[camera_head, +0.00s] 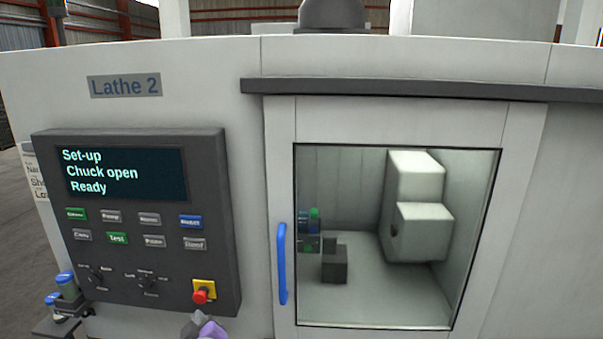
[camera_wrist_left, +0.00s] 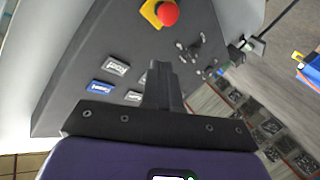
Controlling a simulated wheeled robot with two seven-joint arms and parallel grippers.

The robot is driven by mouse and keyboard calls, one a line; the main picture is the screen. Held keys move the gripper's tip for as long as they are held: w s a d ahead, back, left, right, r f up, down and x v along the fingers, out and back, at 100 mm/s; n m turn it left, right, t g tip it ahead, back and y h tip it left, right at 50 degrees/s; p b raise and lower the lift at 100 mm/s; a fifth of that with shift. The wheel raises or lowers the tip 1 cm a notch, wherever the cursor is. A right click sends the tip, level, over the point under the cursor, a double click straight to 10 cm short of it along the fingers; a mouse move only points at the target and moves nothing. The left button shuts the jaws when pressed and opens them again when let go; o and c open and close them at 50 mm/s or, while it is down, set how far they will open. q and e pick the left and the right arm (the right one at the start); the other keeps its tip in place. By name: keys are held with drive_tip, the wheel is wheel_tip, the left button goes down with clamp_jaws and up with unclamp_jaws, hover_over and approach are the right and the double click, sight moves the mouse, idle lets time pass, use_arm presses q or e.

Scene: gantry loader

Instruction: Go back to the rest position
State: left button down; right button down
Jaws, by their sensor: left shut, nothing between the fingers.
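My left gripper (camera_head: 197,324) shows only in part at the bottom edge of the head view, below the control panel (camera_head: 228,215), with a bit of purple housing. In the left wrist view the left gripper (camera_wrist_left: 163,78) has its dark fingers together with nothing between them. They appear in front of the panel (camera_wrist_left: 75,55), near its buttons; I cannot tell the gap to it. My right gripper is in neither view.
Lathe 2's screen reads "Set-up, Chuck open, Ready". A red emergency stop (camera_head: 202,292) sits low on the panel. The lathe door (camera_head: 280,180) is closed, with a blue handle (camera_head: 282,264). Blue-capped containers (camera_head: 66,286) stand on a small shelf at lower left.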

use_arm(q)
drive_tip(key=s+d+f+m+g+h+b, duration=0.1)
drive_tip(key=s+d+f+m+g+h, duration=0.15)
drive_tip(key=f, duration=1.05)
drive_tip(key=s+d+f+m+g+h, duration=0.2)
drive_tip(key=d+f+m+h, duration=0.15)
drive_tip(key=f, duration=0.85)
drive_tip(key=s+d+f+m+g+h, duration=0.1)
drive_tip(key=s+d+f+g, duration=0.3)
drive_tip(key=s+f, duration=0.5)
drive_tip(key=s+d+f+m+g+h+b, duration=0.1)
drive_tip(key=s+d+f+g+h, duration=0.2)
drive_tip(key=s+f, duration=0.6)
drive_tip(key=s+g, duration=0.2)
drive_tip(key=s, duration=0.2)
drive_tip(key=shift+d+m+b, duration=0.3)
drive_tip(key=shift+d+m, duration=0.05)
drive_tip(key=shift+m, duration=0.05)
drive_tip(key=shift+f, duration=0.1)
